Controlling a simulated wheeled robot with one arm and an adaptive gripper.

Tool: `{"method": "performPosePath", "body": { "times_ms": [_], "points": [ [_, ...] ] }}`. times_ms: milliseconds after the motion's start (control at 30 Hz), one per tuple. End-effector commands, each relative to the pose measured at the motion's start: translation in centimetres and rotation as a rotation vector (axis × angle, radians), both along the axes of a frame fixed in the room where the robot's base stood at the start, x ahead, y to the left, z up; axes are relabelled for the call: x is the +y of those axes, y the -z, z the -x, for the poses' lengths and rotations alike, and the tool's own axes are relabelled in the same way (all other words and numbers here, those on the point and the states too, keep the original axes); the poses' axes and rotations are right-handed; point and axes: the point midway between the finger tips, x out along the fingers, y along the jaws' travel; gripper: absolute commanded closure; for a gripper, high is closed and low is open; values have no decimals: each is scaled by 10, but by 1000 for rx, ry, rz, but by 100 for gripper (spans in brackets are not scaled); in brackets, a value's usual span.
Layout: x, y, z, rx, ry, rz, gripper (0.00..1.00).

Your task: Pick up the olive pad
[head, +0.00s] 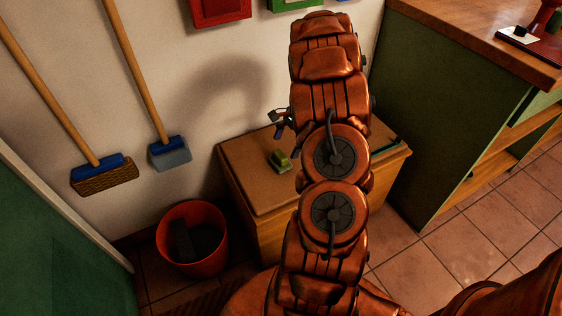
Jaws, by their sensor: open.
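A small olive-green block (280,161), which looks like the olive pad, lies on top of the wooden chest (243,172), left of my arm. Part of my gripper (281,122) shows at the left edge of my arm, above the olive pad in the picture and apart from it. Its visible fingers are open, and nothing shows between them. The rest of the gripper is hidden behind my arm.
A dark green flat item (384,145) lies at the chest's right end, partly hidden by my arm. An orange-red bucket (211,262) stands left of the chest. Two brushes, brown (104,176) and grey (170,154), hang left. A green counter (438,120) stands right.

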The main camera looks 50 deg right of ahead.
Motion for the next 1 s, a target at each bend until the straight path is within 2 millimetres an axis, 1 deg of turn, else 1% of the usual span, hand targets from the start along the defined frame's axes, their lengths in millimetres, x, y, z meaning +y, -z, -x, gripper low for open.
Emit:
{"method": "performPosePath", "body": {
  "times_ms": [33,100,300,400,633,1000],
  "points": [
    [3,8,-2,3,-2,-1,8],
    [8,17,-5,3,-2,-2,8],
    [16,36,-10,2,-3,0,8],
    [17,39,-10,0,-2,1,8],
    [17,39,-10,0,-2,1,9],
    [17,39,-10,1,-1,0,48]
  ]
}}
